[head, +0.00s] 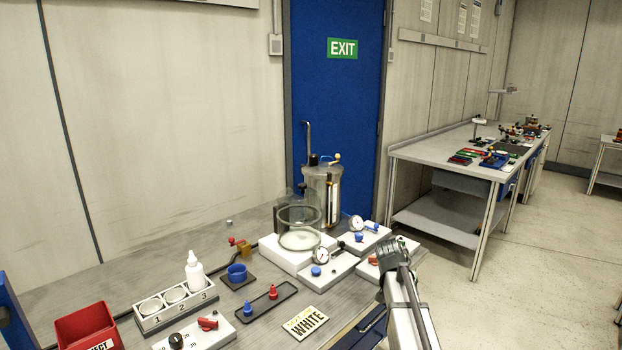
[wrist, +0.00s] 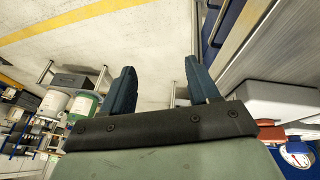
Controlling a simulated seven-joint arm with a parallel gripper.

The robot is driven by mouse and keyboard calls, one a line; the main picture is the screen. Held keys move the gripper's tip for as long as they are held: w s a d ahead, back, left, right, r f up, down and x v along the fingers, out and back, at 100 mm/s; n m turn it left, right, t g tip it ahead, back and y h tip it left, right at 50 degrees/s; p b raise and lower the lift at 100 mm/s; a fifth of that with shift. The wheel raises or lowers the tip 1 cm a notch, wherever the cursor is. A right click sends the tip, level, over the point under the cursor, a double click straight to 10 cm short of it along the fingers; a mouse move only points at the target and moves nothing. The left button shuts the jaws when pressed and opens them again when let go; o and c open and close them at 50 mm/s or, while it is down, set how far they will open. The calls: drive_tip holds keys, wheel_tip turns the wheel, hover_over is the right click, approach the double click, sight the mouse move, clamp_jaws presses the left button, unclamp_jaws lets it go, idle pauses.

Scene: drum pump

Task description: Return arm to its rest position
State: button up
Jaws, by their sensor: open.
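My gripper (wrist: 161,82) shows in the wrist view with its two dark blue fingers spread wide apart. Nothing is between them, only bare floor and thin metal legs behind. In the head view my arm rises from the bottom edge, right of the bench's front side, and my fingers cannot be made out there. The drum pump (head: 323,190), a clear and metal cylinder with a handle on top, stands at the back of the bench (head: 150,265). A clear round vessel (head: 300,228) stands on a white block in front of it. My gripper touches none of these.
Floor (head: 530,260) is open at the right, before another bench (head: 430,150).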

drive_tip(key=s+a+f+n+g+y, duration=0.1)
drive_tip(key=s+a+f, duration=0.1)
drive_tip(key=s+f, duration=0.65)
drive_tip(key=s+a+f+n+g, duration=0.15)
drive_tip(key=s+f, duration=0.45)
drive_tip(key=f, duration=0.6)
drive_tip(key=s+a+f+n+g+y, duration=0.1)
drive_tip(key=s+a+f+g, duration=0.1)
drive_tip(key=s+f, duration=0.65)
drive_tip(key=s+a+f+n+g, duration=0.1)
drive_tip(key=s+f, duration=0.4)
drive_tip(key=s, duration=0.4)
drive_tip(key=s+a+f+n+g+y, duration=0.1)
drive_tip(key=s+f, duration=0.4)
drive_tip(key=s, duration=0.5)
drive_tip(key=s+a+f+n+g+y, duration=0.1)
drive_tip(key=s+a+f+g, duration=0.1)
drive_tip(key=s+f, duration=0.3)
drive_tip(key=s+a, duration=0.1)
drive_tip(key=s, duration=0.3)
drive_tip(key=shift+s+a+g, duration=0.15)
drive_tip(key=shift+s+g, duration=0.1)
drive_tip(key=shift+g, duration=0.1)
drive_tip(key=shift+f, duration=0.1)
